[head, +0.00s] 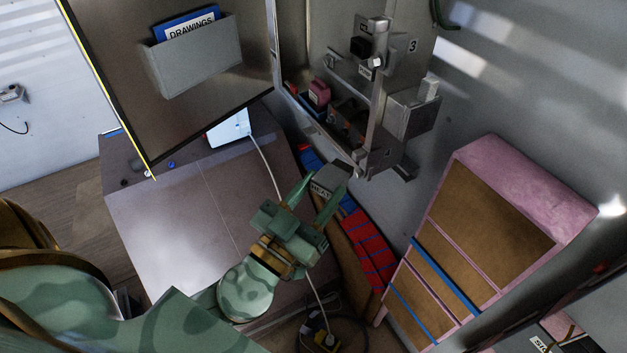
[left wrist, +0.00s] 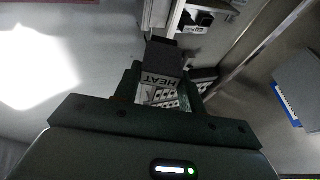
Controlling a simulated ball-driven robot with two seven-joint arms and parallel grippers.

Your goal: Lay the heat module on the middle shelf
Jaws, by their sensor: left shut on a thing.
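The heat module (head: 332,178) is a dark grey block with a pale face lettered HEAT. My left gripper (head: 315,198) is shut on it and holds it up in front of the open cabinet (head: 277,62), near its lower edge. In the left wrist view the heat module (left wrist: 166,60) sits tilted between the fingers (left wrist: 162,90), its HEAT lettering upside down. Shelves and fittings show inside the cabinet, but which is the middle shelf I cannot tell. The right gripper is not in view.
The cabinet door (head: 190,110) hangs open at the left with a grey DRAWINGS pocket (head: 200,62). A grey bench top (head: 165,200) lies below it. Red packs (head: 366,245) and a pink-framed brown unit (head: 480,235) stand at the right. A pale cable runs behind my gripper.

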